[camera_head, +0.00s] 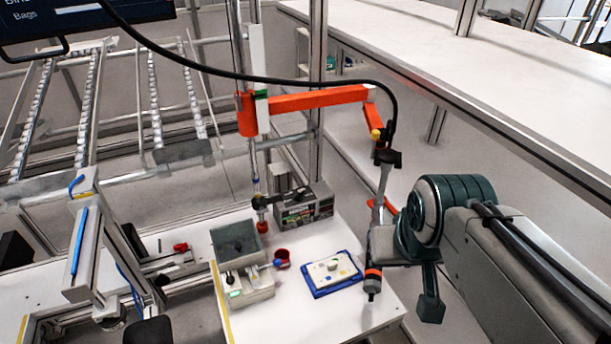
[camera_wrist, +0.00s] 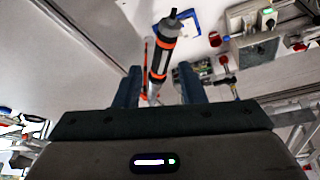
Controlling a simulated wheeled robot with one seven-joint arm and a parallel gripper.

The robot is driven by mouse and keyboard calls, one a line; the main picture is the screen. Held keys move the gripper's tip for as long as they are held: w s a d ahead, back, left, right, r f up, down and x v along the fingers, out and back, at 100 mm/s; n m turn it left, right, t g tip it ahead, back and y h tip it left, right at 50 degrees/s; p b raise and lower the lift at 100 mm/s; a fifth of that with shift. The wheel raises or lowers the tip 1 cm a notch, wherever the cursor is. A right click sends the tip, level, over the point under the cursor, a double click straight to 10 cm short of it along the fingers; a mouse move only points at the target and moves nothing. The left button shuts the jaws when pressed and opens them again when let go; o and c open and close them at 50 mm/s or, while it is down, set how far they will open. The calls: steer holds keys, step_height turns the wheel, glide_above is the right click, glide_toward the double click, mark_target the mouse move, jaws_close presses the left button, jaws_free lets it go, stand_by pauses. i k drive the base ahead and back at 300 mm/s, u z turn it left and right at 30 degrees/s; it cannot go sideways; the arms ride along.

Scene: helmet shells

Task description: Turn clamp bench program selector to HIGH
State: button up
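The clamp bench unit is a pale box (camera_head: 250,290) with a dark top plate (camera_head: 237,240), on the white table. A small dark knob (camera_head: 231,278) and a green patch show on its front; I cannot read its setting. The unit also shows upside down in the wrist view (camera_wrist: 255,45). My gripper (camera_wrist: 160,76) is open, its two dark fingers apart. A grey-black screwdriver with orange bands (camera_wrist: 160,52) appears between or just beyond the fingers, with gaps at both sides. In the head view the gripper is right of the unit, beside the screwdriver (camera_head: 373,280).
A blue tray with a white plate (camera_head: 331,271) lies between the unit and my gripper. A red cup (camera_head: 282,257) stands beside the unit, and a grey box (camera_head: 305,205) stands behind. An orange jointed arm (camera_head: 318,98) and black cable hang over the table.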

mark_target(299, 197)
steer(key=k, duration=1.1)
steer(key=u, duration=0.8)
steer(key=i, duration=1.3)
steer(key=z, duration=0.45)
